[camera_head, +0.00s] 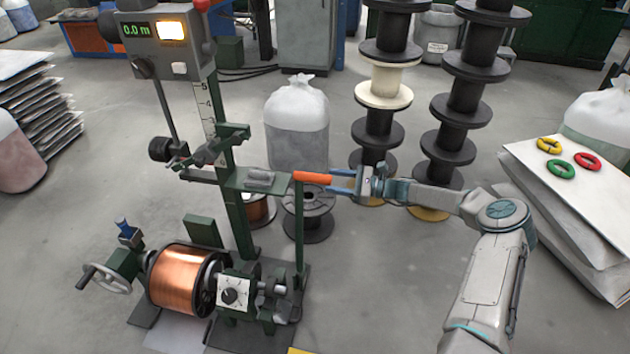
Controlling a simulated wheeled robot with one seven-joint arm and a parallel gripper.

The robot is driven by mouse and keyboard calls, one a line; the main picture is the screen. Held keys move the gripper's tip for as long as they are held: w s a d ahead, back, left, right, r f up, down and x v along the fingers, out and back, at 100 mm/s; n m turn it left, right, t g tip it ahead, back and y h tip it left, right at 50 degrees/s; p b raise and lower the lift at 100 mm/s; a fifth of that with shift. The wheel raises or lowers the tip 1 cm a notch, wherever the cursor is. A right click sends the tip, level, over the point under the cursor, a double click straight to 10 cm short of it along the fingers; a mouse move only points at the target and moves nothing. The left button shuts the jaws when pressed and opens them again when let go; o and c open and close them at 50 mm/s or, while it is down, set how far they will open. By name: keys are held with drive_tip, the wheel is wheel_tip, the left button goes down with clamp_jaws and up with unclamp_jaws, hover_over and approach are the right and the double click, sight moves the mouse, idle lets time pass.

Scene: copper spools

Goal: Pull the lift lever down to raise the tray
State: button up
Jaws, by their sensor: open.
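An orange lever handle (312,178) sticks out to the right at the top of a thin green post on the winding machine. My gripper (337,181) is at the handle's right end, with its blue fingers open and pointing left. The handle's tip lies at or just between the fingertips; I cannot tell whether they touch. A flat green plate (235,182), seemingly the tray, is left of the handle with a small grey part on it. A copper-wound spool (180,280) sits low on the machine.
A display box (165,42) tops the scaled column. Stacked black spools (465,97) stand behind my arm. An empty spool (308,215) and a white bag (296,120) stand behind the machine. Coloured rings (560,168) lie on stacked sheets at right. Floor in front of the sheets is clear.

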sight(315, 179)
drive_tip(key=a, duration=0.3)
drive_tip(key=w+a+b, duration=0.1)
drive_tip(key=a, duration=0.2)
drive_tip(key=shift+w+a, duration=0.15)
drive_tip(key=shift+a, duration=0.2)
clamp_jaws()
